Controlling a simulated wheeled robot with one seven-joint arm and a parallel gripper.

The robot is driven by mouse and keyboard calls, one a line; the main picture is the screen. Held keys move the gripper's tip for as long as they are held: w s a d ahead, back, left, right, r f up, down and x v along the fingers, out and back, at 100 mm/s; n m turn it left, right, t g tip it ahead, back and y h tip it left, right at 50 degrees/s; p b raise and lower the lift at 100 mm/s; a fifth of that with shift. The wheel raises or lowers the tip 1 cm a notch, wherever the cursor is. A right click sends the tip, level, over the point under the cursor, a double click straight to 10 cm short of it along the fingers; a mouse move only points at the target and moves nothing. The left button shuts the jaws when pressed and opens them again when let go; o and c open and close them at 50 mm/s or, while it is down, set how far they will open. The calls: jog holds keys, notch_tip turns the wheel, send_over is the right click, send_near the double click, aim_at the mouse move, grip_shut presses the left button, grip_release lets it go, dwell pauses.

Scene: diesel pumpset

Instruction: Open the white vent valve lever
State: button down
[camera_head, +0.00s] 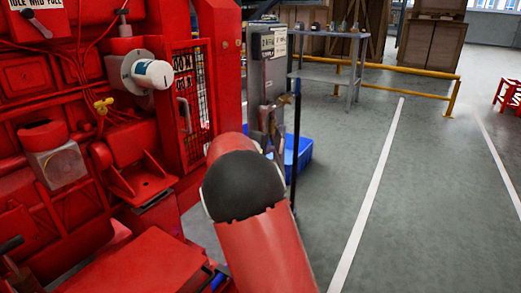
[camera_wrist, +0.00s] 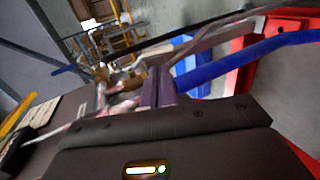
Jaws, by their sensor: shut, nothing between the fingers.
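I cannot pick out the white vent valve lever with certainty in either view. In the wrist view, brass valve fittings (camera_wrist: 103,76) on pipework stand left of my gripper (camera_wrist: 160,80). A short blue handle (camera_wrist: 66,70) shows beyond them. My gripper's narrow dark fingers are together and hold nothing; they appear close to the fittings, but I cannot tell whether they touch. In the head view, my red arm with its black joint cap hides most of the gripper in front of the grey cabinet (camera_head: 268,72).
The red pumpset (camera_head: 110,190) fills the left of the head view, with a white cylindrical part (camera_head: 152,74). A blue bin (camera_head: 303,152) sits behind my arm. A grey table (camera_head: 330,76) and yellow rail (camera_head: 405,72) stand behind.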

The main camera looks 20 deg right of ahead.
jog(key=x, duration=0.6)
jog(key=shift+p, duration=0.3)
jog(key=shift+w+f, duration=0.1)
jog(key=w+d+f+b, duration=0.1)
jog(key=d+f+b, duration=0.1)
jog(key=b, duration=0.2)
jog(key=shift+w+f, duration=0.15)
jog(key=shift+w, duration=0.05)
